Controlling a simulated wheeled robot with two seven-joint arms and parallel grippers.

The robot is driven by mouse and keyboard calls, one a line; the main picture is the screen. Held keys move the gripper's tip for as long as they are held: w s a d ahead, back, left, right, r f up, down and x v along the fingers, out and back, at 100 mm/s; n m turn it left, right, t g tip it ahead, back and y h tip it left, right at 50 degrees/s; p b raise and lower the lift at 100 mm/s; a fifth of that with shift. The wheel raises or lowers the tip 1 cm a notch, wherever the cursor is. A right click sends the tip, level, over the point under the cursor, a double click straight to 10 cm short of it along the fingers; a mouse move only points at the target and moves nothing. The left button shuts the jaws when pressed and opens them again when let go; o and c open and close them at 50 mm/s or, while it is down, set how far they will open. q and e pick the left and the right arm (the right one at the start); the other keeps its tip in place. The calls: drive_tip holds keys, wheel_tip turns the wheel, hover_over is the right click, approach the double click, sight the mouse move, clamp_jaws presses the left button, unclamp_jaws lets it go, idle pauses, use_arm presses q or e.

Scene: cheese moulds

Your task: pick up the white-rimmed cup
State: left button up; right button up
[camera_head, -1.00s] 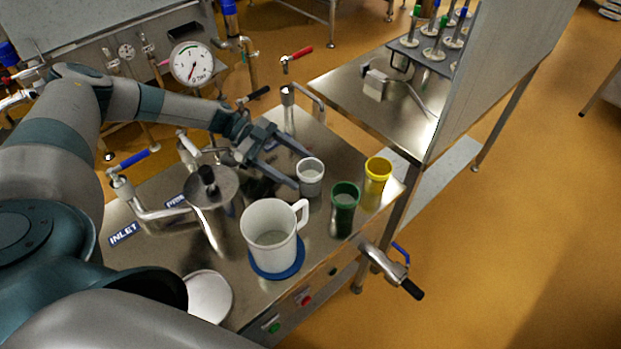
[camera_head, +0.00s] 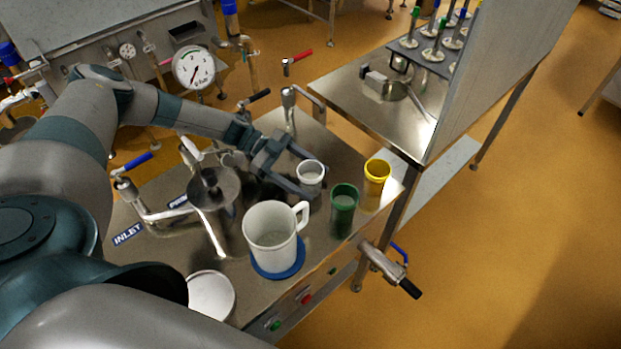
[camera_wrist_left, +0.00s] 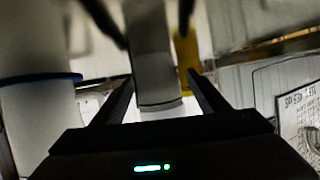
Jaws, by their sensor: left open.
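The white-rimmed cup (camera_head: 311,174) is a small grey cup with a white rim, upright on the steel bench. My left gripper (camera_head: 309,180) is open, reaching in from the left with its fingers on either side of the cup. In the left wrist view, the cup's grey body (camera_wrist_left: 152,50) shows between the two open fingers (camera_wrist_left: 160,82). Whether either finger touches it cannot be told. My right gripper is not in view.
A green cup (camera_head: 344,205) and a yellow cup (camera_head: 376,178) stand right of the white-rimmed one. A large white jug (camera_head: 268,232) stands in front on a blue mat (camera_head: 282,269). Behind the gripper are a tap (camera_head: 290,110) and pipes.

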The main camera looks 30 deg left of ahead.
sight(319, 191)
use_arm(q)
drive_tip(key=shift+p+x, duration=0.4)
drive_tip(key=shift+x, duration=0.7)
drive_tip(key=shift+s+d+f, duration=0.15)
drive_tip(key=shift+d, duration=0.35)
drive_tip(key=c, duration=1.2)
